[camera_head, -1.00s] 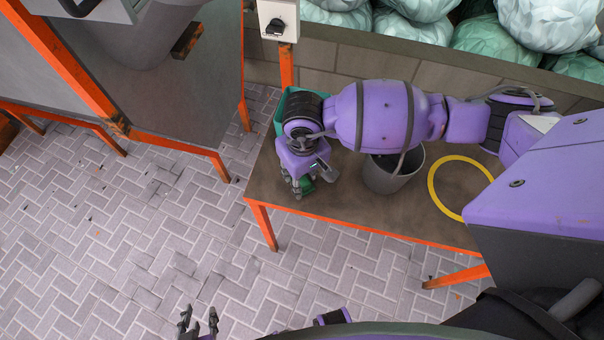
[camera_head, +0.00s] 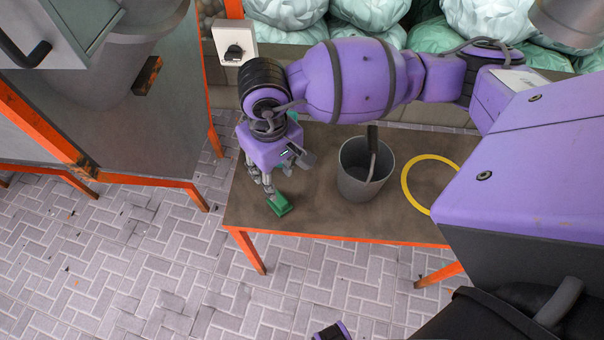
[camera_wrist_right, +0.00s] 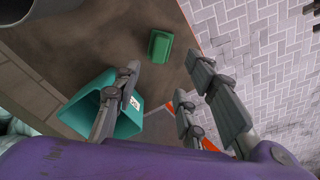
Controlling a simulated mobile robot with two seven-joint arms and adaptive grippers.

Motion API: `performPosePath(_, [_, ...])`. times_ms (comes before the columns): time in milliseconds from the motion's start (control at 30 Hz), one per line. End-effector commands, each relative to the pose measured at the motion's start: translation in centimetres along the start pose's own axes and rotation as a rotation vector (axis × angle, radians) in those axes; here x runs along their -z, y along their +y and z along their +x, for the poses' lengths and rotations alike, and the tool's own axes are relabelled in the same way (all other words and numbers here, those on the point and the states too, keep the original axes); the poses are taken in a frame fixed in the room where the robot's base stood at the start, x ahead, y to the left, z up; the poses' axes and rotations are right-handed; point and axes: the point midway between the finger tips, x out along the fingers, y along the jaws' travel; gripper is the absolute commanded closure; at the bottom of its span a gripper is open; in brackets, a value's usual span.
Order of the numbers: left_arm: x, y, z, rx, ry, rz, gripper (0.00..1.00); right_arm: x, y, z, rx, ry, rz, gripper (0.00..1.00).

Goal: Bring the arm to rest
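My right arm reaches in from the right in the head view, over the brown table (camera_head: 325,222). My right gripper (camera_head: 284,178) is open above the table, and its spread fingers also show in the right wrist view (camera_wrist_right: 166,74). A small green block (camera_head: 280,204) lies on the table just beyond the fingertips, apart from them. In the right wrist view the green block (camera_wrist_right: 160,45) rests on the brown surface with nothing around it. My left gripper is out of view.
A grey bucket (camera_head: 355,180) with a dark handle stands on the table beside a yellow ring marking (camera_head: 408,190). A teal bin (camera_wrist_right: 128,122) is mostly hidden behind my right gripper. A switch box (camera_head: 234,42) and filled bags (camera_head: 420,36) are behind. Paved floor is clear in front.

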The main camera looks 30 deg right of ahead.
Motion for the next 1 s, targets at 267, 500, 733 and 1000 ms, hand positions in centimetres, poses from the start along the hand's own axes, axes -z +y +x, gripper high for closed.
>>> performPosePath(267, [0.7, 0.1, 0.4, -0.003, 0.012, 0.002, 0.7, 0.1, -0.1, -1.2, 0.0, 0.004, -0.002, 0.62])
performPosePath(500, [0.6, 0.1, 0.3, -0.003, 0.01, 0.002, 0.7, 0.1, -0.1, -1.2, 0.0, 0.004, -0.002, 0.62])
performPosePath(733, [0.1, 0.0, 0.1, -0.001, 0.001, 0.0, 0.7, 0.0, -0.4, -1.1, 0.011, 0.0, 0.002, 0.62])
performPosePath(1000, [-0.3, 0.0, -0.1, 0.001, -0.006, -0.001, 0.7, -5.2, -11.9, -0.6, 0.458, -0.161, 0.219, 0.62])
